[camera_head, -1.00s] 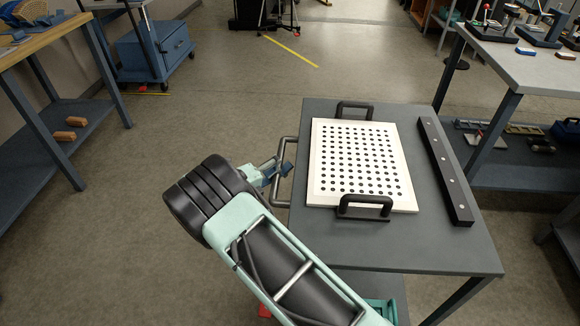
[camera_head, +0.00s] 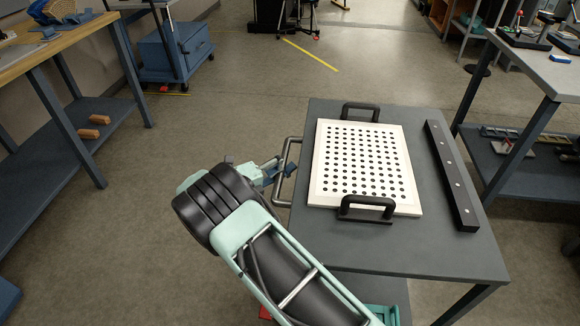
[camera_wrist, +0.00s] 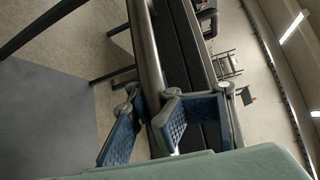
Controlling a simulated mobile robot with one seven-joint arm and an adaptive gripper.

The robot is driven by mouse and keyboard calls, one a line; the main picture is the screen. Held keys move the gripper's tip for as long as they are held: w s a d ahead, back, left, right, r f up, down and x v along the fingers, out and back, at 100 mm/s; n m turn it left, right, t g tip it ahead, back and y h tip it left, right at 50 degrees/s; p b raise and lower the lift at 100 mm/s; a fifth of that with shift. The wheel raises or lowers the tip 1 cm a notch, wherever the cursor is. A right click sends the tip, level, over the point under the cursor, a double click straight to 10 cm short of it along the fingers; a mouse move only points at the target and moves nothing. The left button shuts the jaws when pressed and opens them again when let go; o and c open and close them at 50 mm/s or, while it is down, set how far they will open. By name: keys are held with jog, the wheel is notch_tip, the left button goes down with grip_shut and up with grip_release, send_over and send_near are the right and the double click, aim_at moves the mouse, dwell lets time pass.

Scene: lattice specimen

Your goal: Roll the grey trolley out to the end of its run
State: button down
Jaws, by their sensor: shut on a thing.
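The grey trolley (camera_head: 425,245) stands at the right of the head view, with a bent metal handle (camera_head: 290,141) on its left side. My gripper (camera_head: 270,174) is at this handle, with the arm reaching up from the bottom. In the wrist view the handle bar (camera_wrist: 147,55) runs down between the blue finger pads of my gripper (camera_wrist: 152,125), which is shut on it. The trolley's wheels and lower parts are mostly hidden.
A white perforated board (camera_head: 366,208) with black handles and a black bar (camera_head: 452,175) lie on the trolley. A workbench (camera_head: 540,72) stands beyond a gap at right. A wooden-topped bench (camera_head: 62,55) and blue cabinet (camera_head: 175,55) stand left. Floor between is clear.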

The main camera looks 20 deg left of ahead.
jog(key=a, duration=0.3)
jog(key=shift+s+r+y, duration=0.2)
jog(key=shift+s+y, duration=0.05)
jog(key=shift+y, duration=0.15)
jog(key=shift+a+t, duration=0.3)
jog(key=shift+a, duration=0.1)
jog(key=c, duration=2.3)
grip_release()
jog(key=shift+d+r, duration=0.15)
jog(key=shift+d, duration=0.2)
jog(key=o, duration=0.5)
jog(key=shift+d, duration=0.15)
jog(key=shift+c, duration=0.2)
jog(key=shift+f, duration=0.2)
jog(key=shift+d, duration=0.1)
jog(key=shift+s+a, duration=0.3)
jog(key=shift+s, duration=0.1)
jog(key=v, duration=1.1)
jog(key=shift+a, duration=0.2)
